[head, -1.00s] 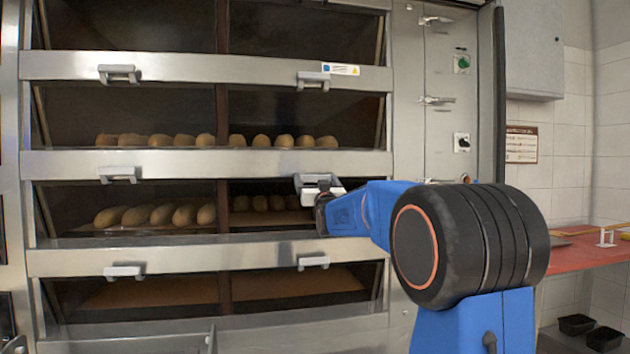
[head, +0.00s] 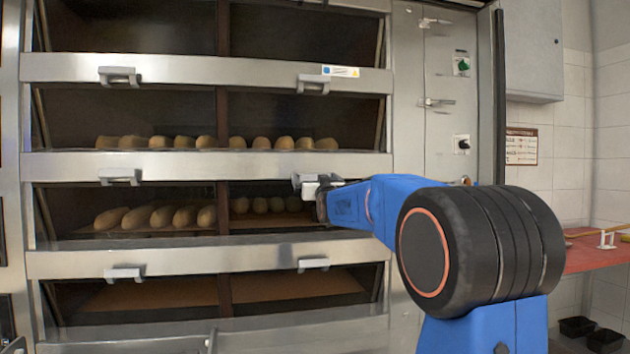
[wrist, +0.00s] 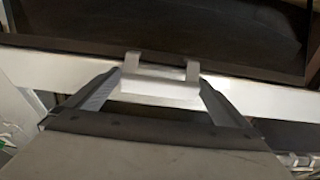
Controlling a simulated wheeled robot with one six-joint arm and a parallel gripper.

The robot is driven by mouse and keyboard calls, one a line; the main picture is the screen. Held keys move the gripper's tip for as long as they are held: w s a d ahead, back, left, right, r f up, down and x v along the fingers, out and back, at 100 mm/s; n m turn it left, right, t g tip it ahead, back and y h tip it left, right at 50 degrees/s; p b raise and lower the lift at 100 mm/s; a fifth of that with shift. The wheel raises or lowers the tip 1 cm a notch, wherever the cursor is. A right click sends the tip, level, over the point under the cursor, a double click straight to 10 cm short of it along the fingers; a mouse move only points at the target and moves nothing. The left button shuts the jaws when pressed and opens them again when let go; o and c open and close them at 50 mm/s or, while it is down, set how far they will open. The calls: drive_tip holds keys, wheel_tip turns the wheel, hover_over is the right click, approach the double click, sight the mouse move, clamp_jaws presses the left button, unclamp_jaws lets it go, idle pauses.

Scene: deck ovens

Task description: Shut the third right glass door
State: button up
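The third right glass door (head: 262,188) is in the third row of the oven front, dark, with loaves behind it. I cannot tell how far it stands open. A light grey handle (head: 304,179) is on the steel bar along its top. My gripper (head: 318,187) is at this handle, reaching in from the right. In the wrist view my gripper (wrist: 160,82) has one finger at each end of the handle (wrist: 160,88), very close to or touching it. Whether the fingers press on it cannot be told.
Other doors with handles stand above, below and left, such as the upper right handle (head: 313,84) and lower right handle (head: 313,264). A control panel (head: 436,90) is right of the doors. A red counter (head: 592,255) and black trays (head: 604,339) are at the far right.

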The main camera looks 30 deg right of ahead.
drive_tip(key=shift+s, duration=0.1)
drive_tip(key=v, duration=1.7)
drive_tip(key=shift+s+a+f, duration=0.1)
drive_tip(key=s+a+f+n+g+y, duration=0.15)
drive_tip(key=s+a+f+g, duration=0.3)
drive_tip(key=s+f, duration=0.45)
drive_tip(key=s+a+f+g+y, duration=0.25)
drive_tip(key=s+a+f, duration=0.4)
drive_tip(key=f, duration=0.55)
drive_tip(key=s+a+f+n+g+y, duration=0.1)
drive_tip(key=s+a+f+g, duration=0.3)
drive_tip(key=s+f, duration=0.55)
drive_tip(key=s+a+f+g, duration=0.2)
drive_tip(key=s+f+g, duration=0.2)
drive_tip(key=s+f, duration=0.5)
drive_tip(key=s, duration=0.3)
drive_tip(key=shift+s+a+n+y, duration=0.15)
drive_tip(key=shift+a+n+y, duration=0.2)
drive_tip(key=shift+y, duration=0.05)
drive_tip(key=shift+f, duration=0.15)
drive_tip(key=shift+c, duration=0.6)
